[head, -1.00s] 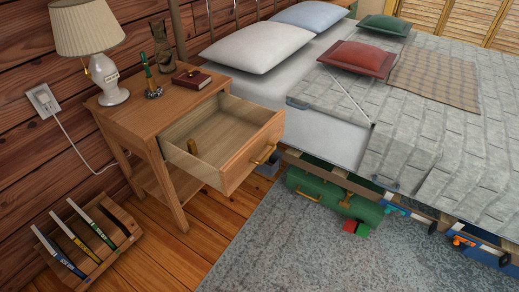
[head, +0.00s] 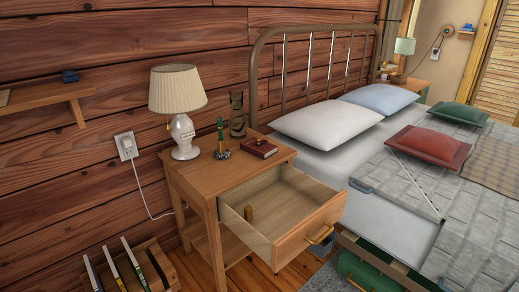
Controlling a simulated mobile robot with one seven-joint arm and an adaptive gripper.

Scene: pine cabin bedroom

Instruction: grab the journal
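The journal appears to be the small dark red book (head: 259,148) lying flat on top of the wooden nightstand (head: 196,177), near its right back corner. A small gold-coloured detail shows on its cover.
The bed with a white pillow (head: 326,127) is to the right. A book rack (head: 160,262) is on the floor at left. A wall shelf (head: 47,94) is at upper left.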

